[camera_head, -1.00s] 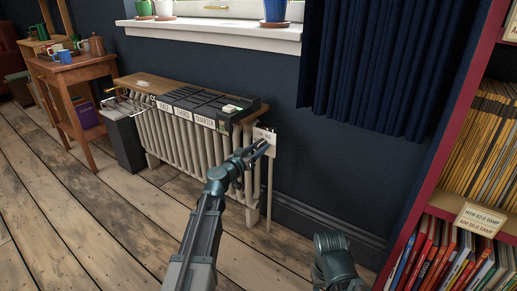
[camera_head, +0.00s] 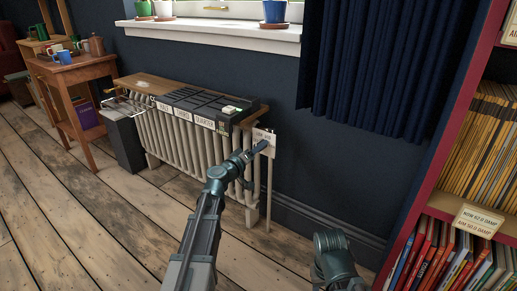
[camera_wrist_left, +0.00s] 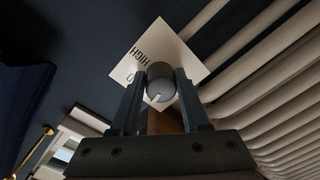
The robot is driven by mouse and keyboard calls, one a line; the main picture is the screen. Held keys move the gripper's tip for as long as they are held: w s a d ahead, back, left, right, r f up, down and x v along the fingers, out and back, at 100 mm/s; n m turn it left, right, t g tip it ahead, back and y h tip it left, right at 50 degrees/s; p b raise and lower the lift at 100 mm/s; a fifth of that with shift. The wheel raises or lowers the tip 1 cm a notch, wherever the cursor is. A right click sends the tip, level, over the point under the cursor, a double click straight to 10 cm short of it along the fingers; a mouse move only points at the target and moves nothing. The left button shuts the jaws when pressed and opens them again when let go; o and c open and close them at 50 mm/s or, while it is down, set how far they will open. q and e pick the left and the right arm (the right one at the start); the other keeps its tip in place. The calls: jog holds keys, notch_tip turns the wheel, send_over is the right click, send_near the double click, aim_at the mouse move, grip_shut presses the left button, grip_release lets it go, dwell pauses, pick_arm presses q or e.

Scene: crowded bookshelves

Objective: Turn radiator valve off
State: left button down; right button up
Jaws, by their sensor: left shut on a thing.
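The radiator valve knob (camera_wrist_left: 161,80) is a grey round cap with a pale mark line, in the middle of the left wrist view. My left gripper (camera_wrist_left: 158,92) is shut on it, one finger on each side. Behind the knob is a white label plate (camera_wrist_left: 178,49), on which "HIGH" is readable; other lettering is partly hidden. In the head view my left gripper (camera_head: 262,147) reaches the plate (camera_head: 267,136) at the right end of the cream radiator (camera_head: 183,140), hiding the knob. Part of my right arm shows at the bottom, but its gripper does not.
A wooden shelf with a dark labelled organiser (camera_head: 203,107) tops the radiator. A dark bin (camera_head: 124,140) and a wooden table (camera_head: 75,72) stand to the left. A blue curtain (camera_head: 385,65) and a red bookcase (camera_head: 440,175) are to the right. The floor in front is clear.

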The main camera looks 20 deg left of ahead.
pick_arm(q)
jog(key=n, duration=0.4)
jog(key=shift+r+n, duration=0.1)
jog(key=shift+n, duration=0.2)
jog(key=n, duration=0.3)
jog(key=shift+n, duration=0.3)
jog(key=n, duration=0.3)
jog(key=shift+r+p, duration=0.1)
jog(key=shift+p, duration=0.2)
jog(key=shift+a+n+g+h, duration=0.1)
jog(key=shift+n+g+h, duration=0.25)
jog(key=shift+n, duration=1.85)
jog(key=shift+c, duration=1.9)
grip_release()
jog(key=v, duration=1.3)
jog(key=shift+s, duration=0.4)
